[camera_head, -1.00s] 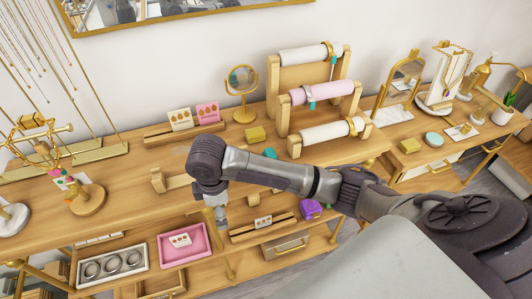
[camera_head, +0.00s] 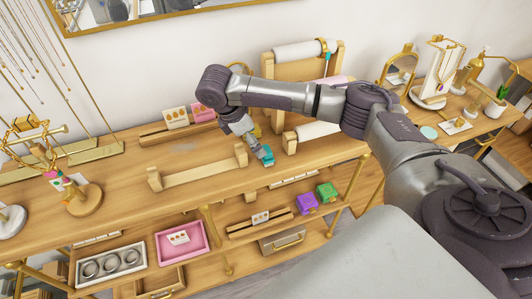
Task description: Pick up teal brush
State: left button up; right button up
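A small teal object (camera_head: 267,156), which looks like the teal brush, is on the wooden table left of the bracelet stand. Only part of it shows, and its bristles cannot be made out. My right gripper (camera_head: 258,148) points down at it from above, right at or touching it. Its fingertips are small and partly hidden, so I cannot tell whether they are open or closed around it. My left gripper is not in view.
A yellow block (camera_head: 257,131) is close behind the gripper. A low wooden bar holder (camera_head: 198,174) stands to the left. Purple (camera_head: 306,203) and green (camera_head: 327,191) boxes are on the lower shelf.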

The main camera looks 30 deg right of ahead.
jog(key=shift+x, duration=0.95)
jog(key=shift+s+d+f+p, duration=0.1)
jog(key=shift+d+f+p, duration=0.3)
jog(key=shift+p, duration=0.2)
jog(key=p+x, duration=0.1)
jog(key=x, duration=0.2)
jog(key=shift+d+f, duration=0.1)
jog(key=shift+f, duration=0.3)
jog(key=shift+d+f, duration=0.15)
jog(key=shift+f, duration=0.2)
jog(key=shift+c, duration=0.4)
jog(key=c, duration=1.2)
jog(key=shift+r, duration=0.15)
